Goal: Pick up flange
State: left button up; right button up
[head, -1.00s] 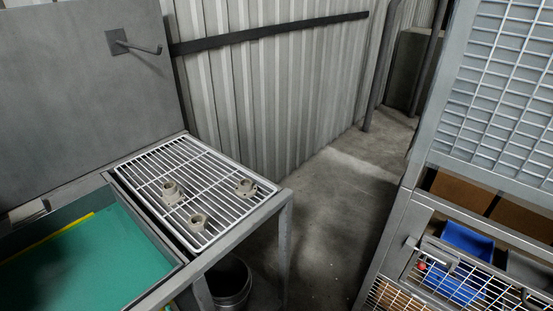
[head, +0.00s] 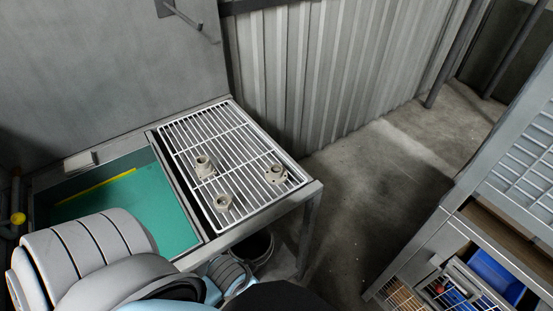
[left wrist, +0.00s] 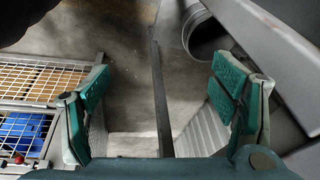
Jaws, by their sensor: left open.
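Three beige flanges stand on a white wire rack (head: 190,127) in the head view. One flange (head: 204,168) is at the left, another (head: 275,174) at the right, and another (head: 224,203) nearest me. My left arm shows large at the lower left of the head view, with its gripper not visible there. In the left wrist view, my left gripper (left wrist: 162,95) is open with green-padded fingers wide apart. Nothing is between its fingers except the distant floor, and no flange shows in that view. My right gripper is not in view.
A teal-floored basin (head: 150,205) adjoins the rack on the left. A metal bucket (head: 262,252) stands below the table. A mesh cage shelf (head: 530,165) with a blue bin (head: 492,272) stands at the right. The concrete floor (head: 375,190) between is clear.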

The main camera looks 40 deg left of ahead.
pick_arm(q)
notch_tip(320, 180, up, 13)
jog(key=w+p, duration=0.2)
jog(key=p, duration=0.1)
jog(key=w+a+r, duration=0.1)
jog(key=w, duration=0.3)
jog(key=w+a+r, duration=0.1)
jog(key=w+a, duration=0.1)
jog(key=w, duration=0.2)
jog(key=w+a+r+b, duration=0.1)
jog(key=w, duration=0.3)
jog(key=shift+w+a, duration=0.2)
jog(key=shift+w, duration=0.05)
jog(key=n, duration=0.2)
send_near(276, 169)
jog(key=b+x, duration=0.2)
jog(key=x, duration=0.8)
jog(key=shift+f+b, duration=0.15)
jog(key=shift+b, duration=0.15)
jog(key=shift+w, duration=0.1)
jog(key=c, duration=1.5)
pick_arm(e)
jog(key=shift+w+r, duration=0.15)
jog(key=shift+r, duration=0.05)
